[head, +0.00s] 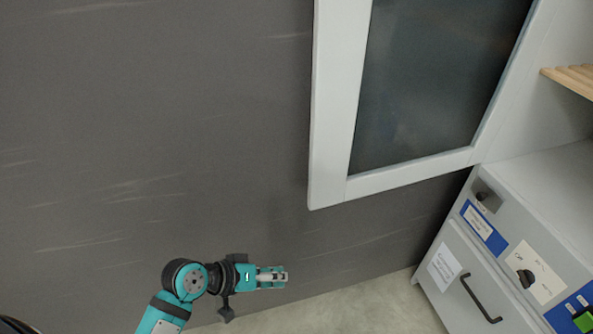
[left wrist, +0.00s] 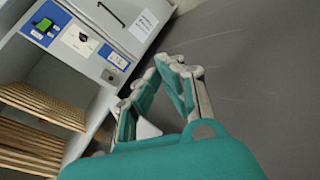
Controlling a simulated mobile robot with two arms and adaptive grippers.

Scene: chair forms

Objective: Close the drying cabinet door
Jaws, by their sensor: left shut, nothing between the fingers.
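The drying cabinet door (head: 332,130) has a pale grey frame around a dark glass pane. It stands open in the head view, swung out to the left from the cabinet (head: 560,190). My left gripper (head: 285,277) is teal and grey, shut and empty. It appears below and slightly left of the door's free lower corner, with a visible gap in the picture. In the left wrist view its fingers (left wrist: 172,64) are close together, and the cabinet interior shows on the left. My right gripper is not in view.
Wooden slatted shelves (left wrist: 40,105) are inside the cabinet; an edge shows in the head view (head: 572,78). Below the opening is a front panel with a knob (head: 525,278), labels and a dark handle (head: 480,300). A dark grey wall (head: 150,130) stands behind, with pale floor (head: 350,308) below.

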